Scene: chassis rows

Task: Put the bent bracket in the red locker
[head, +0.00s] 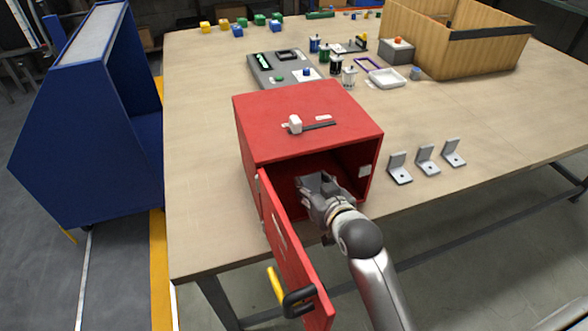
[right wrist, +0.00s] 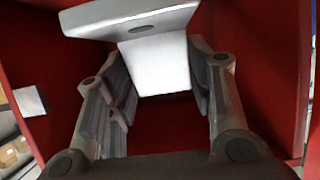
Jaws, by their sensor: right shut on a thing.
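The red locker (head: 308,112) stands on the table with its door (head: 287,252) swung open toward me. My right gripper (head: 316,187) reaches in through the locker's opening. In the right wrist view its two fingers are shut on a pale grey bent bracket (right wrist: 160,65), one finger on each side of it. The red inner walls (right wrist: 255,75) surround the bracket there. I cannot tell whether the bracket touches the locker floor. My left gripper is not in view.
Several similar metal brackets (head: 427,160) stand in a row on the table right of the locker. A wooden crate (head: 455,55) is at the back right. A grey board (head: 265,75) and small parts lie behind the locker. A blue cabinet (head: 75,150) stands left.

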